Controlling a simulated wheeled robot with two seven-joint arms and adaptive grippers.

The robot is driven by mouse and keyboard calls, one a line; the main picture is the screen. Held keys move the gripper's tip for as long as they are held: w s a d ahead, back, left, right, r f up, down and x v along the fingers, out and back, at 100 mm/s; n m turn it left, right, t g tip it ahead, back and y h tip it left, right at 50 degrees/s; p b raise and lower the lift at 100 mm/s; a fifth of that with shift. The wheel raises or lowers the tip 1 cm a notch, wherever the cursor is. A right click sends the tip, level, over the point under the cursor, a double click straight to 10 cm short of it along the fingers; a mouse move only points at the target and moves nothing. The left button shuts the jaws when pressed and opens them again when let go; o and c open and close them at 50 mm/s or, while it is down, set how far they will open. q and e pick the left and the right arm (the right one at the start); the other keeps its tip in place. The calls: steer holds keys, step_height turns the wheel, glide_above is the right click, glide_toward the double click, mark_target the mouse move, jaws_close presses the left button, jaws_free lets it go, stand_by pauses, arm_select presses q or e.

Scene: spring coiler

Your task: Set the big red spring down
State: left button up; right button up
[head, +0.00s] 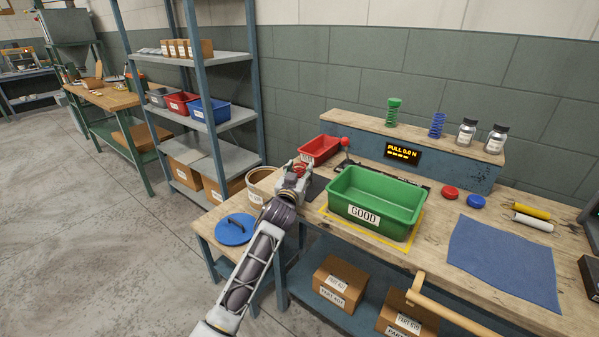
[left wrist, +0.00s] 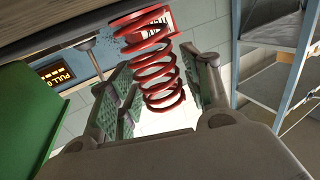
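The big red spring (left wrist: 158,72) is between the finger pads of my left gripper (left wrist: 160,85) in the left wrist view, with the pads close against both sides. The gripper looks shut on it. This view is upside down, so the spring's lower end points to the picture's top. Whether that end touches the surface below cannot be told. In the head view my left gripper (head: 297,170) is over the bench's left end, beside a dark mat (head: 316,188), and largely hides the spring. My right gripper is not in view.
A green GOOD bin (head: 375,201) stands just right of the gripper. A red bin (head: 320,149) and a red-knobbed lever (head: 345,142) are behind it. A round container (head: 262,183) and a blue lid (head: 235,229) are to the left. A blue cloth (head: 503,262) lies farther right.

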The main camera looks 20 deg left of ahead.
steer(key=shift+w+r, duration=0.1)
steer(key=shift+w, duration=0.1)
arm_select(q)
steer(key=shift+r, duration=0.1)
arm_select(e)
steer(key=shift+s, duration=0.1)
arm_select(q)
steer(key=shift+s, duration=0.4)
steer(key=shift+s+d, duration=0.1)
steer(key=shift+s, duration=1.3)
steer(key=shift+s+d+p, duration=0.1)
steer(key=shift+s+p, duration=0.25)
steer(key=shift+s, duration=2.2)
steer(key=shift+s+d, duration=0.1)
steer(key=shift+s, duration=1.55)
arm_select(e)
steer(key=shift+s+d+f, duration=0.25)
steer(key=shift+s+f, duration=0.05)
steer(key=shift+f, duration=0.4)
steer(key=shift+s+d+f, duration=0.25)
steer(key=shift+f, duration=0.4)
